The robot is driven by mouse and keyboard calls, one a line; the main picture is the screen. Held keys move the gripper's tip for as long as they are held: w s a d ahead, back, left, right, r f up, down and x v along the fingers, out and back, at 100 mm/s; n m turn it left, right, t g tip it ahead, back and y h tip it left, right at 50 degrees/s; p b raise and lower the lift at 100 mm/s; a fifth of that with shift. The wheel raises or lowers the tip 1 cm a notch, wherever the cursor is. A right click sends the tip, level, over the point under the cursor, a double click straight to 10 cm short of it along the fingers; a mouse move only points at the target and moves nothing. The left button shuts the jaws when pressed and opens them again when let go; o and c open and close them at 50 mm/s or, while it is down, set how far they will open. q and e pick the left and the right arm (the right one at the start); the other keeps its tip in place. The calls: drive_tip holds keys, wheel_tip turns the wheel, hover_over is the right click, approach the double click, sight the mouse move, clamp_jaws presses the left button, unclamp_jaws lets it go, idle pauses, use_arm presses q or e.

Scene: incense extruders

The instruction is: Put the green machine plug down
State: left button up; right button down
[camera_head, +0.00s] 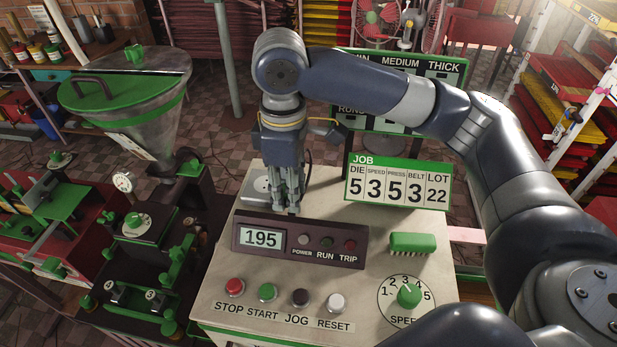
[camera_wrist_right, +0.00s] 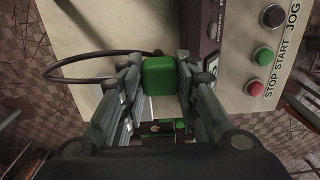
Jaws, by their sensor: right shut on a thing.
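The green machine plug (camera_wrist_right: 160,75) is a rounded green block in the right wrist view, between the two fingers of my right gripper (camera_wrist_right: 158,92). A dark cable (camera_wrist_right: 95,57) loops away from it to the left. In the head view my right gripper (camera_head: 287,208) points down over the back left of the pale control desk (camera_head: 215,290), behind the display box; its fingers hide the plug there. I cannot tell whether the plug touches the desk top. A grey socket plate (camera_head: 257,186) lies just left of the fingers. My left gripper is not in view.
The display box (camera_head: 243,258) reading 195 stands just in front of the gripper. A JOB number board (camera_head: 398,182) stands to the right. A green-topped brush (camera_head: 413,243) and speed dial (camera_head: 409,296) are on the desk's right. A metal hopper (camera_head: 135,100) rises at left.

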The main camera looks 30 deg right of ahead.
drive_tip(key=p, duration=0.1)
hover_over(309, 199)
drive_tip(key=shift+f, duration=0.45)
wheel_tip(309, 199, down, 3)
drive_tip(key=shift+p, duration=0.7)
drive_tip(key=shift+f, duration=0.1)
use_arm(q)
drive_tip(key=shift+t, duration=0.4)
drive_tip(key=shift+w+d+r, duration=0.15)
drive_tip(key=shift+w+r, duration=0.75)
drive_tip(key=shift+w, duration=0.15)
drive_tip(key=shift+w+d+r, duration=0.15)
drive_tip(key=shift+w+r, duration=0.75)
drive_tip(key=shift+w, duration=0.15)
use_arm(e)
drive_tip(key=shift+f, duration=0.6)
drive_tip(key=c, duration=1.2)
unclamp_jaws()
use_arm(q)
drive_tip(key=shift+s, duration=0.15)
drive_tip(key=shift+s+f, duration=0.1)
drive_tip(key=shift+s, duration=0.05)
